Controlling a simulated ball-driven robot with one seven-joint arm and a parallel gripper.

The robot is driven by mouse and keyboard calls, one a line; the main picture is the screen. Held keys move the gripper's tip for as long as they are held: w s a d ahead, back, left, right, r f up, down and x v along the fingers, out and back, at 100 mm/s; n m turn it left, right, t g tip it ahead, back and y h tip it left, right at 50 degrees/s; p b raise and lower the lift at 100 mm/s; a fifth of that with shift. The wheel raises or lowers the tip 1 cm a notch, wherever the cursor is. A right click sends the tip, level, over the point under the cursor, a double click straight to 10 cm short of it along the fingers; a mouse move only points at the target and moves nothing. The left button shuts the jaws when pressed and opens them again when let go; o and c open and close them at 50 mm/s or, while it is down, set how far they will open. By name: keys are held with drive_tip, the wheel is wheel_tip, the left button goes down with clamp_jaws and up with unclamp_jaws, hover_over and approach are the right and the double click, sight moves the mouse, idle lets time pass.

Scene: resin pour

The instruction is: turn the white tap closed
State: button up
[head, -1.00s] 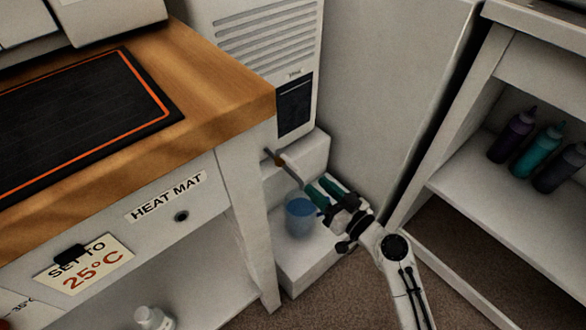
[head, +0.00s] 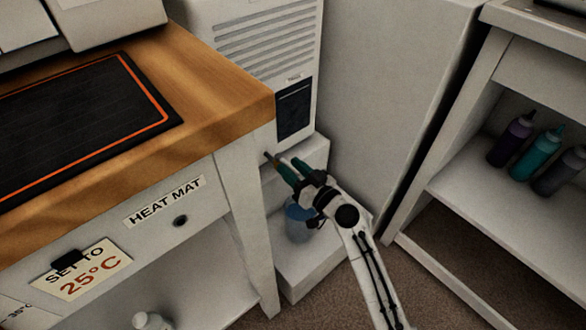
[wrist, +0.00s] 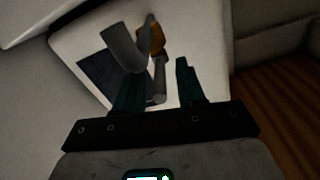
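The tap sits on the front of the pale cabinet, low beside the table leg. It has a brass-coloured body (wrist: 152,40) and looks grey in this light. In the wrist view a broad, flat grey handle (wrist: 122,46) hangs at the left, and a thin grey rod (wrist: 158,82) runs down between my fingers. In the head view the tap (head: 268,156) is mostly hidden behind my gripper (head: 287,164). My gripper (wrist: 159,68) is open, with its two green fingers apart around the rod. I cannot tell whether either finger touches the tap.
A translucent blue container (head: 298,228) stands on the white step below my gripper. The wooden table (head: 225,100) with a heat mat (head: 80,125) is at left. A shelf (head: 470,195) with bottles (head: 512,138) is at right. Carpet lies between.

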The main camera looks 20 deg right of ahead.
clamp_jaws()
idle(0.4)
drive_tip(key=shift+r, duration=0.1)
drive_tip(key=h+p, duration=0.1)
drive_tip(key=m+h+p, duration=0.1)
drive_tip(key=p, duration=0.1)
drive_tip(key=shift+s+a+r, duration=0.1)
drive_tip(key=shift+a+r, duration=0.05)
drive_tip(key=shift+a, duration=0.25)
drive_tip(key=m+h+p, duration=0.1)
drive_tip(key=h+p, duration=0.1)
drive_tip(key=p, duration=0.2)
drive_tip(key=a+m+h+p, duration=0.1)
drive_tip(key=m+h+p, duration=0.1)
drive_tip(key=p, duration=0.2)
drive_tip(key=shift+a+t+h+p, duration=0.15)
drive_tip(key=shift+t+h+p, duration=0.15)
drive_tip(key=shift+t+p, duration=0.1)
drive_tip(key=shift+f+m+h+p, duration=0.2)
drive_tip(key=shift+m+h+p, duration=0.1)
drive_tip(key=shift+p, duration=0.05)
